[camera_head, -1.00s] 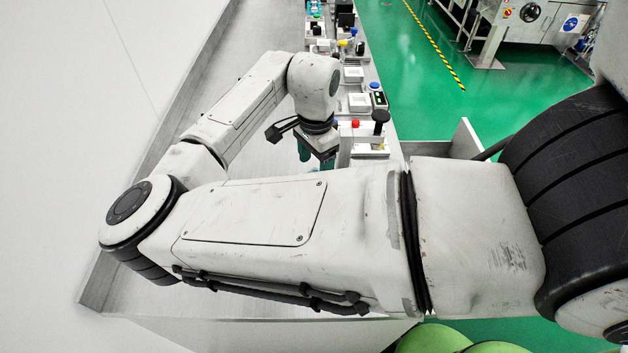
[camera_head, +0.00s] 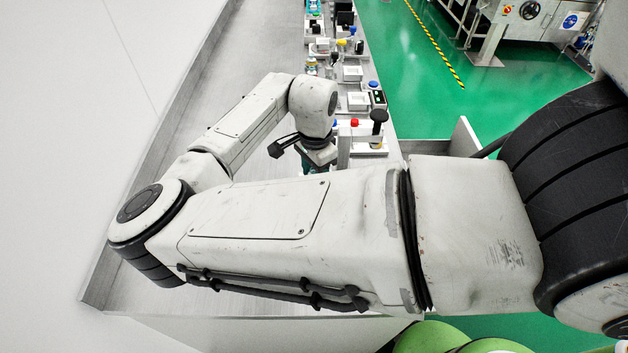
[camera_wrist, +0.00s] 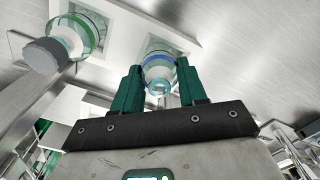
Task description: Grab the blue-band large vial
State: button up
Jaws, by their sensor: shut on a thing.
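The blue-band large vial (camera_wrist: 158,70) is clear glass with a blue ring, and it sits between the two green fingers of my gripper (camera_wrist: 157,86) in the wrist view. The gripper is shut on it, with a finger against each side. The vial's lower part and what it rests on are partly hidden, and a pale square holder shows just behind it. In the head view my gripper (camera_head: 316,168) is low over the bench, and its fingers and the vial are mostly hidden behind my forearm.
A second clear vial with a green band (camera_wrist: 72,38) and a grey cap stands left of my gripper in the wrist view. A row of small devices lines the bench's right side, including a white unit with a black knob (camera_head: 378,122). The bench (camera_head: 225,80) is bare farther left.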

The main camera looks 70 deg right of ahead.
jog(key=c, duration=0.3)
jog(key=shift+r, duration=0.1)
